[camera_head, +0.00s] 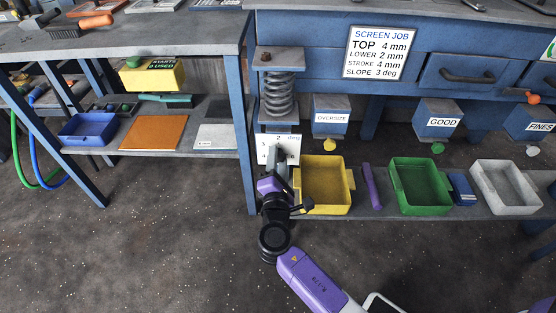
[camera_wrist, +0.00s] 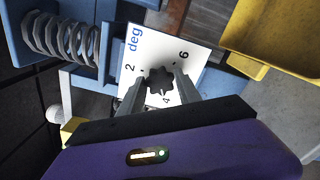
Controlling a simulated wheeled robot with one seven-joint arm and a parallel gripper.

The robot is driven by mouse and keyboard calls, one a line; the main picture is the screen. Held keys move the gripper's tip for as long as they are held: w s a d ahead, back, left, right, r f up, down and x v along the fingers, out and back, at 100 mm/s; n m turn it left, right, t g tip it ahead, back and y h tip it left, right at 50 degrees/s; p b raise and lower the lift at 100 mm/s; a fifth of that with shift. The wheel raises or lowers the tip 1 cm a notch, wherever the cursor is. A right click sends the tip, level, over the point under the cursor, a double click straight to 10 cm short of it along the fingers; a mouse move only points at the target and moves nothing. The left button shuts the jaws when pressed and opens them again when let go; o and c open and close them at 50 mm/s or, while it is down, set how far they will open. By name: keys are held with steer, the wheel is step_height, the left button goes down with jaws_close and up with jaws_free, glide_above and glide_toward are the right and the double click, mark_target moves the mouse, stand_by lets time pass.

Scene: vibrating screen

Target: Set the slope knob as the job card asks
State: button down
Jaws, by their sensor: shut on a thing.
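The job card (camera_head: 379,53) on the blue frame reads TOP 4 mm, LOWER 2 mm, STROKE 4 mm, SLOPE 3 deg. The white dial plate (camera_head: 292,147) is marked "deg" and stands below the coil spring; it also shows in the wrist view (camera_wrist: 158,43), tilted, with 2, 4 and 6 readable. The dark lobed slope knob (camera_wrist: 160,79) sits on this plate. My gripper (camera_wrist: 159,88) is shut on the knob, one finger at each side. In the head view, my gripper (camera_head: 279,168) largely hides the knob. I cannot tell which value the knob points to.
A yellow bin (camera_head: 324,209) stands close right of my gripper. A purple bar (camera_head: 372,187), a green bin (camera_head: 420,207) and a white bin (camera_head: 505,206) lie further right. The coil spring (camera_head: 279,95) is above the dial. A blue table leg (camera_head: 250,130) is close left.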

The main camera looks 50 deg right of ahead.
steer(key=shift+f+m+b, duration=0.15)
steer(key=shift+m+b, duration=5)
steer(key=shift+m, duration=0.75)
steer(key=c, duration=0.9)
jaws_free()
